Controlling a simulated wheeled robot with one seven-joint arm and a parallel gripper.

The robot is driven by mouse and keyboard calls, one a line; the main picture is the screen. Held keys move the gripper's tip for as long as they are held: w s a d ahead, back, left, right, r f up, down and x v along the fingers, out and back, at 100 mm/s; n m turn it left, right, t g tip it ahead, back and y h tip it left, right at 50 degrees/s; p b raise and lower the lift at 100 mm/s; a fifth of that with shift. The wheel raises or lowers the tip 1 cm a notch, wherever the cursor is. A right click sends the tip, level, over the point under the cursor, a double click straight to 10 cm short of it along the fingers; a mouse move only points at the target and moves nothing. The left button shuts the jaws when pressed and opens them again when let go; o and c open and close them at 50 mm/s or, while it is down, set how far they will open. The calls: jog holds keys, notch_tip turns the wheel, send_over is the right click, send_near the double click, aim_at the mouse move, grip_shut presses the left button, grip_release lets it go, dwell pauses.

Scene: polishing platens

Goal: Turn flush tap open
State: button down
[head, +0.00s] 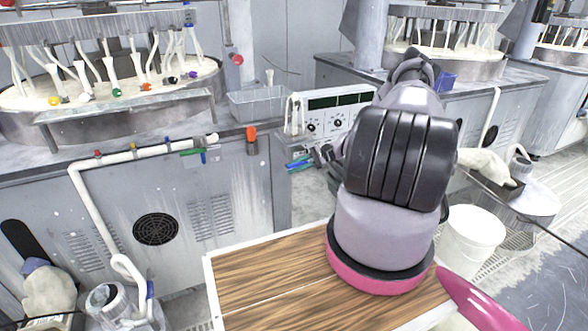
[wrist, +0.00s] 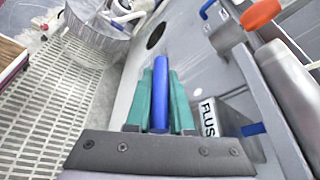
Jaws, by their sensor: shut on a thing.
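My gripper (wrist: 160,95) has two green fingers, which are closed on a blue lever (wrist: 161,90) standing between them in the wrist view. A white label reading "FLUS" (wrist: 209,117), its end cut off, sits just right of the fingers. I take the blue lever to be the flush tap's handle; the valve body under it is hidden by my gripper. In the head view my gripper (head: 298,163) shows green and blue near the corner of the grey cabinet, small and partly hidden by my arm. The lever's exact angle is hard to read there.
A grey cabinet (head: 180,215) carries a white pipe (head: 130,155) with small coloured taps. An orange-topped item (head: 251,134) hangs on its front and shows close to my gripper in the wrist view (wrist: 262,13). A white bucket (head: 470,240) stands right.

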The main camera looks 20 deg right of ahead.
aim_at(306, 162)
dwell(0.4)
jog(key=c, duration=0.8)
grip_release()
jog(key=v, duration=1)
jog(key=shift+d+r, duration=0.15)
jog(key=shift+d, duration=0.2)
jog(key=shift+r, duration=0.1)
